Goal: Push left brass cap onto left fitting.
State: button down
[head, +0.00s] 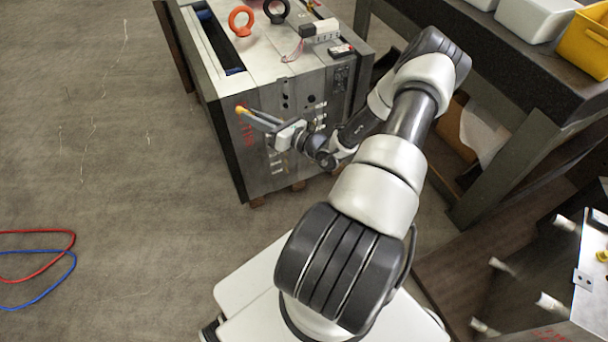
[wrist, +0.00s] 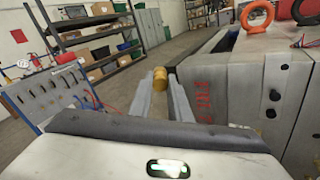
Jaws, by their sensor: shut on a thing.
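A brass cap (wrist: 160,79) is held between the fingertips of my gripper (wrist: 161,86) in the wrist view. In the head view the cap (head: 240,110) shows as a small yellow spot at the tips of my gripper (head: 249,114), at the left part of the grey mould base's front face (head: 257,176). The mould base (wrist: 240,95) stands to the right of the fingers in the wrist view. I cannot make out the left fitting in either view, nor tell whether the cap touches anything.
An orange lifting ring (head: 241,21) and a black ring (head: 277,10) stand on top of the mould base. A dark workbench (head: 520,70) with bins is at the right. Red and blue hoses (head: 60,262) lie on the left floor, which is otherwise open.

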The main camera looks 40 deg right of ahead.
jog(key=s+d+f+m+h+b, duration=0.2)
jog(key=d+f+m+h+b, duration=0.15)
jog(key=f, duration=0.55)
jog(key=s+d+f+m+h+b, duration=0.2)
jog(key=d+f+m+h, duration=0.25)
jog(key=f, duration=0.45)
jog(key=s+d+f+m+h+b, duration=0.3)
jog(key=d+f, duration=0.2)
jog(key=f, duration=0.5)
jog(key=a+b+x, duration=0.1)
jog(key=b+x, duration=0.2)
jog(key=x, duration=0.6)
jog(key=shift+w+r, duration=0.35)
jog(key=shift+r, duration=0.1)
jog(key=shift+w+d+t+y+b, duration=0.2)
jog(key=shift+w+t+y+b, duration=0.1)
jog(key=shift+w+y+b, duration=0.15)
jog(key=shift+w+d+h, duration=0.1)
jog(key=shift+w+h, duration=0.15)
jog(key=shift+w, duration=0.1)
jog(key=shift+w+b, duration=0.2)
jog(key=shift+b, duration=0.1)
jog(key=shift+w+d, duration=0.1)
jog(key=shift+w, duration=0.2)
jog(key=shift+w, duration=0.2)
jog(key=shift+w+d+b, duration=0.1)
jog(key=shift+w+b, duration=0.15)
jog(key=shift+b, duration=0.1)
